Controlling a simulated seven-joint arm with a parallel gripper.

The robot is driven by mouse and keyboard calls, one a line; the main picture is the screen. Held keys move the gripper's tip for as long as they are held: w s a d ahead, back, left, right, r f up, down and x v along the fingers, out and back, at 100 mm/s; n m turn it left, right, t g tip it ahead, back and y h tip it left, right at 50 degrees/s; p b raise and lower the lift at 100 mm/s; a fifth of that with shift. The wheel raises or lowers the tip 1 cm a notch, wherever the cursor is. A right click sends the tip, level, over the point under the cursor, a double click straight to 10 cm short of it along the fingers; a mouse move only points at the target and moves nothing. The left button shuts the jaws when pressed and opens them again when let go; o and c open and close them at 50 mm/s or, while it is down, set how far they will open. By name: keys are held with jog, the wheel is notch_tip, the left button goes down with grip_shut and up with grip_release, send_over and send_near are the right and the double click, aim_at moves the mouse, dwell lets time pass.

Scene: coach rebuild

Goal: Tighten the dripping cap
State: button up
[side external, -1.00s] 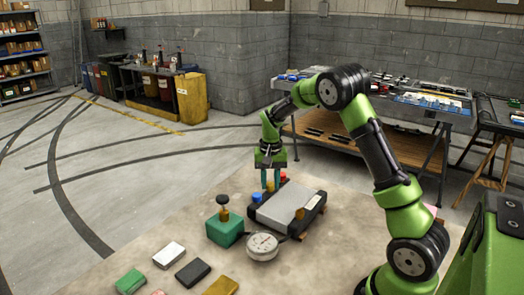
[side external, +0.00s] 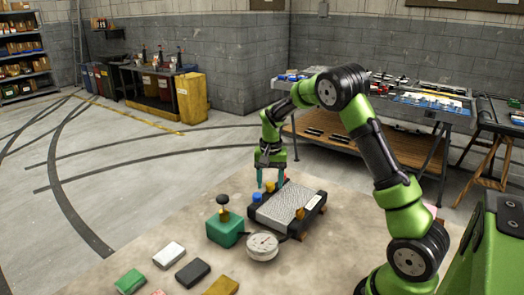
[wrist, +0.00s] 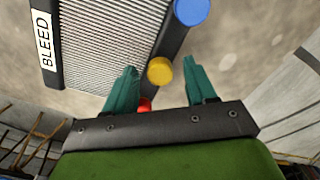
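A radiator (side external: 290,206) with a finned top and black ends lies on the bench. It also shows in the wrist view (wrist: 110,35) with a white label reading BLEED. Along one end stand a blue cap (wrist: 191,11), a yellow cap (wrist: 160,71) and a red cap (wrist: 145,104). The blue cap (side external: 256,197) and yellow cap (side external: 270,187) also show in the side view. My gripper (wrist: 161,72) is open, pointing down over this row, its teal fingers apart with the yellow cap between them in the picture. Contact is not visible. The red cap is partly hidden by my gripper. I see no drip.
Green (side external: 130,281), white (side external: 168,255) and black (side external: 192,272) blocks lie in front.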

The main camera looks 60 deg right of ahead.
aim_at(270, 183)
notch_tip(270, 183, up, 17)
dwell(0.7)
jog(key=shift+d+f, duration=0.1)
